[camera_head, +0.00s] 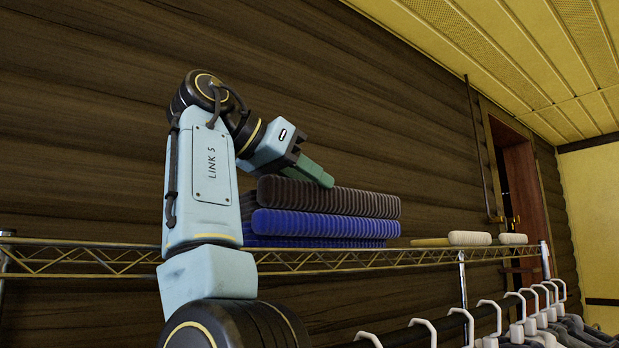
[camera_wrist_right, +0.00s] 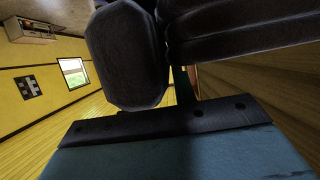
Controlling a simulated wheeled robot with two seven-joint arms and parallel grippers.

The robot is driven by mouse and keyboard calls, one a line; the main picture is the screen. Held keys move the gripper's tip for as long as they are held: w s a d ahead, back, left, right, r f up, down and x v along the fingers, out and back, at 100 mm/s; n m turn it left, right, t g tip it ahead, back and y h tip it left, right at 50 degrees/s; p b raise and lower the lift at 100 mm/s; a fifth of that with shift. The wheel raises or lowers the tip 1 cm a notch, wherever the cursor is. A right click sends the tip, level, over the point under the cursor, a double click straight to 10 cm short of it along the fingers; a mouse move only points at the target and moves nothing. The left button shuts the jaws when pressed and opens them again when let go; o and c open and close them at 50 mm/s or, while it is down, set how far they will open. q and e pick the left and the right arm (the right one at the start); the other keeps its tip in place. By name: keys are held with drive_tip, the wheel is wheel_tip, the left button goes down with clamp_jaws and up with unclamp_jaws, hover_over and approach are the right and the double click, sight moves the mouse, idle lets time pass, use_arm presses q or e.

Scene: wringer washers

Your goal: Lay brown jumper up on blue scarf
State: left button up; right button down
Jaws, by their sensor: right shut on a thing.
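The brown jumper (camera_head: 330,197) is a folded, ribbed dark bundle. It lies level on top of the folded blue scarf (camera_head: 325,225), and I see no clear gap between them. The scarf rests on a wire shelf (camera_head: 100,258). My right gripper (camera_head: 316,173) reaches over from the left with green fingers, shut on the jumper's near upper part. The lower finger is hidden. In the right wrist view, the dark jumper (camera_wrist_right: 125,60) fills the upper middle, close to the gripper's palm. My left gripper is not in view.
Pale long-handled brushes (camera_head: 468,239) lie on the shelf to the right of the stack. A dark rail with white hangers (camera_head: 490,310) and clothes runs below the shelf at the right. A brown plank wall (camera_head: 400,120) stands close behind. The space above the stack is clear.

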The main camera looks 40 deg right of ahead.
drive_tip(key=shift+f, duration=0.55)
drive_tip(key=c, duration=1)
unclamp_jaws()
drive_tip(key=shift+s+a, duration=0.1)
drive_tip(key=shift+s, duration=0.1)
drive_tip(key=shift+c, duration=0.2)
drive_tip(key=shift+w, duration=0.1)
